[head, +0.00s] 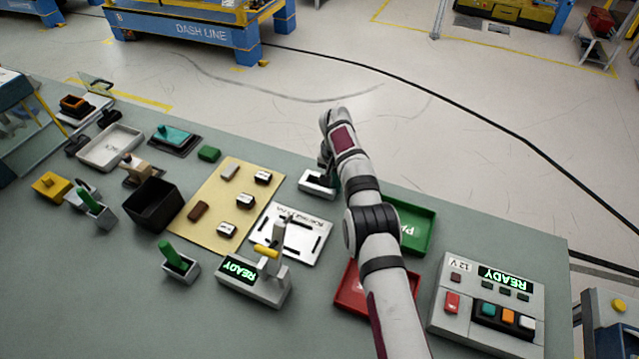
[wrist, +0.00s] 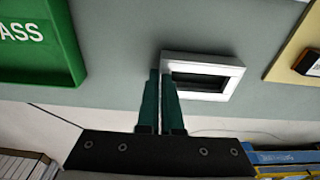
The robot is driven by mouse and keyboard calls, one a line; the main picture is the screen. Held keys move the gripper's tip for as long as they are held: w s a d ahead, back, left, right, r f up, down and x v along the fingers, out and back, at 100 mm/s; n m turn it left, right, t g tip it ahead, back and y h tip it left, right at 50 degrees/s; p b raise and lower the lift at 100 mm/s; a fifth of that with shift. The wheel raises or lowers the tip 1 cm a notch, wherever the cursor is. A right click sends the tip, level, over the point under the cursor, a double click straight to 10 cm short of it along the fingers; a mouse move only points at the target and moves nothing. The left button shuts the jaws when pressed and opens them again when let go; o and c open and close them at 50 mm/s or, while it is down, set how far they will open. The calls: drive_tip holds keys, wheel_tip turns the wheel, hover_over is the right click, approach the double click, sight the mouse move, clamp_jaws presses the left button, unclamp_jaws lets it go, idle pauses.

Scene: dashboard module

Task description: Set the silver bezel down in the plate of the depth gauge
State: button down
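The silver bezel (wrist: 235,75) is a pale rectangular frame with a dark inner opening. In the wrist view it sits just right of the fingertips. In the head view the bezel (head: 312,188) is near the bench's far edge. My gripper (wrist: 160,74) has teal fingers close together at the bezel's left wall, with a narrow gap, and looks shut on that wall. The fingers hide part of it. Whether the bezel touches the bench is unclear. In the head view my gripper (head: 327,172) is mostly hidden by my arm. The depth gauge (head: 255,283), with a READY display and yellow handle, stands nearer; its plate is hard to make out.
A white slotted plate (head: 291,235) and a tan board (head: 222,215) with small parts lie left of my arm. A green PASS tray (head: 425,228) and a red tray (head: 348,292) lie by my arm. A dark bin (head: 153,205) and a button console (head: 487,300) stand farther out.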

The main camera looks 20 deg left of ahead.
drive_tip(key=shift+r, duration=0.1)
idle(0.5)
drive_tip(key=shift+r, duration=0.35)
wheel_tip(320, 180, up, 4)
drive_tip(key=shift+d+f, duration=0.1)
drive_tip(key=shift+f, duration=0.1)
drive_tip(key=d+r, duration=0.6)
drive_tip(key=d, duration=0.4)
hover_over(308, 241)
drive_tip(key=shift+s+f, duration=0.3)
drive_tip(key=shift+f, duration=0.3)
drive_tip(key=shift+f, duration=2.9)
drive_tip(key=shift+f, duration=1.15)
